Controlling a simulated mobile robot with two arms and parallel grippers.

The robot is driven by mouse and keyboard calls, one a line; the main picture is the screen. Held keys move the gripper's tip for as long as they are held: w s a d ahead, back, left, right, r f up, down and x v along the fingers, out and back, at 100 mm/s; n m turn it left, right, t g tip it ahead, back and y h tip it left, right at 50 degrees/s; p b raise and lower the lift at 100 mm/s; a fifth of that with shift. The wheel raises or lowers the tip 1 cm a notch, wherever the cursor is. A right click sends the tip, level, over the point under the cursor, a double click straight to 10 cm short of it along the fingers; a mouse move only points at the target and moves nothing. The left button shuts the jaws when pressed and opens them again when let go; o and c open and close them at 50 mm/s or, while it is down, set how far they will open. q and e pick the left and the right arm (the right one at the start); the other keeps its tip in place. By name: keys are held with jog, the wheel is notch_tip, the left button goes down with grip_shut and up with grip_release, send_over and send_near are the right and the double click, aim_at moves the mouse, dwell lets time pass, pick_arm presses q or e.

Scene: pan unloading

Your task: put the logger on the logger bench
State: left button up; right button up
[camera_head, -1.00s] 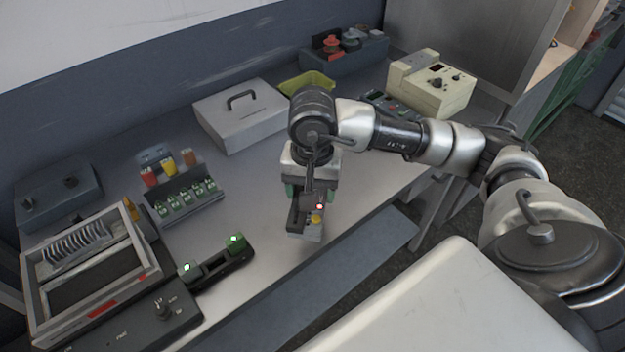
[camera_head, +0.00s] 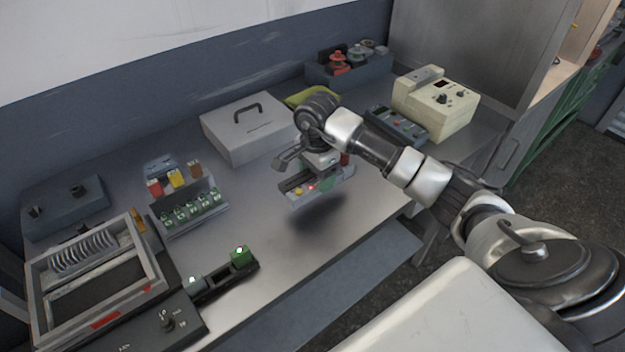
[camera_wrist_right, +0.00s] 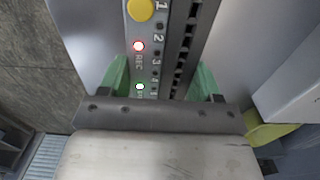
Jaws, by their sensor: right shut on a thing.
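My right gripper (camera_head: 318,172) is shut on the logger (camera_head: 302,192), a grey box with a yellow button and a red light. It holds the logger above the middle of the metal bench (camera_head: 222,265), with a shadow below it. In the right wrist view the logger (camera_wrist_right: 148,62) sits between green finger pads, showing a yellow button, a lit red REC light, a green light and a numbered row of sockets. My left gripper is not in view. I cannot tell which surface is the logger bench.
A grey case with a handle (camera_head: 248,130) stands behind the logger. A cream instrument (camera_head: 437,105) and a dark box (camera_head: 396,128) are to the right. A rack of small green-fronted units (camera_head: 190,212) and a framed device (camera_head: 95,280) are left.

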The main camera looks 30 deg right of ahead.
aim_at(312, 185)
jog(key=shift+w+f, duration=0.4)
jog(key=shift+w, duration=0.45)
jog(key=shift+f, duration=0.2)
notch_tip(312, 185, down, 3)
jog(key=shift+f+p, duration=0.1)
jog(key=shift+p, duration=0.75)
jog(key=shift+f, duration=0.25)
jog(key=shift+f, duration=0.2)
jog(key=o, duration=0.9)
jog(key=shift+o, duration=0.2)
